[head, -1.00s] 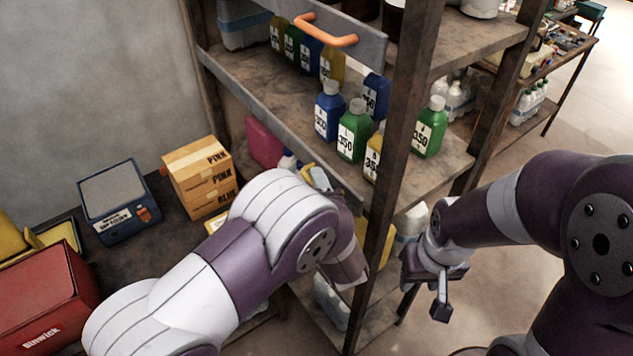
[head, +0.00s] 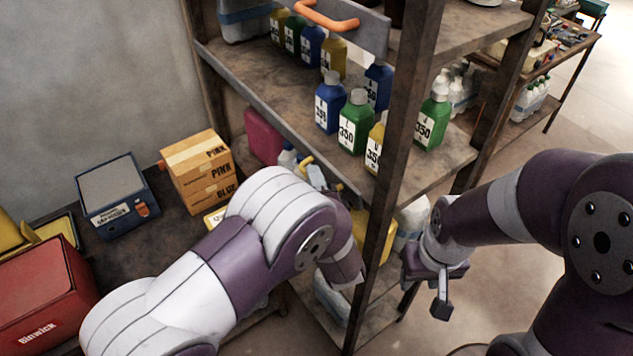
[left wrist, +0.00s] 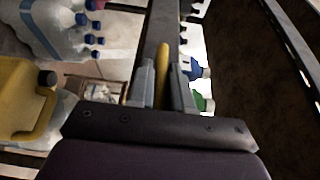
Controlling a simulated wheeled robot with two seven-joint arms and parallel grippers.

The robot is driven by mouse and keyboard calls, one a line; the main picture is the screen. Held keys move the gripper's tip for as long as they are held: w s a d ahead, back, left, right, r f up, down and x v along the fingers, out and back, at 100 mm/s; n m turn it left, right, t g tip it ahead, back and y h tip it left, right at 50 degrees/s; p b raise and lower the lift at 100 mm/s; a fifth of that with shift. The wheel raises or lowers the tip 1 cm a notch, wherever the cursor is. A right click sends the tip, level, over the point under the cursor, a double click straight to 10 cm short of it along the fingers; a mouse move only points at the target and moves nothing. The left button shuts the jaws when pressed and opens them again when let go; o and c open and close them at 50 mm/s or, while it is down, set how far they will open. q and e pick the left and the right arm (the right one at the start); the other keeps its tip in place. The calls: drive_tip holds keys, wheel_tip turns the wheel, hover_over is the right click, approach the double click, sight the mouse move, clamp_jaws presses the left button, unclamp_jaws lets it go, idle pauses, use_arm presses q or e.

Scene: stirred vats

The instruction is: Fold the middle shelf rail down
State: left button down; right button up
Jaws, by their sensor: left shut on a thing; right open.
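The yellow handle (head: 305,162) shows in the head view below the shelf with the bottles, mostly hidden by my left arm. In the left wrist view the yellow handle (left wrist: 163,68) lies between the two grey fingers of my left gripper (left wrist: 162,88), which is shut on it. A long grey bar, likely the rail (left wrist: 160,25), runs away behind it. Its tilt cannot be told. In the head view my left gripper (head: 318,178) is partly hidden behind its wrist. My right gripper (head: 438,288) is open and empty, right of the front shelf post.
A grey upper rail (head: 372,32) with an orange handle (head: 325,18) stands above. Blue, green and yellow bottles (head: 353,128) crowd the shelf. The dark post (head: 393,150) stands between my arms. Cartons (head: 197,168), a blue device (head: 115,195) and a red box (head: 40,295) are at left.

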use_arm(q)
wheel_tip(320, 180, down, 6)
drive_tip(key=n+t+y+b, duration=0.2)
drive_tip(key=n+y+b, duration=0.3)
drive_tip(key=n+b, duration=1.1)
drive_tip(key=shift+t+y+b, duration=0.3)
drive_tip(key=shift+b, duration=1.15)
drive_tip(key=shift+d+f, duration=0.1)
drive_tip(key=c, duration=1.1)
unclamp_jaws()
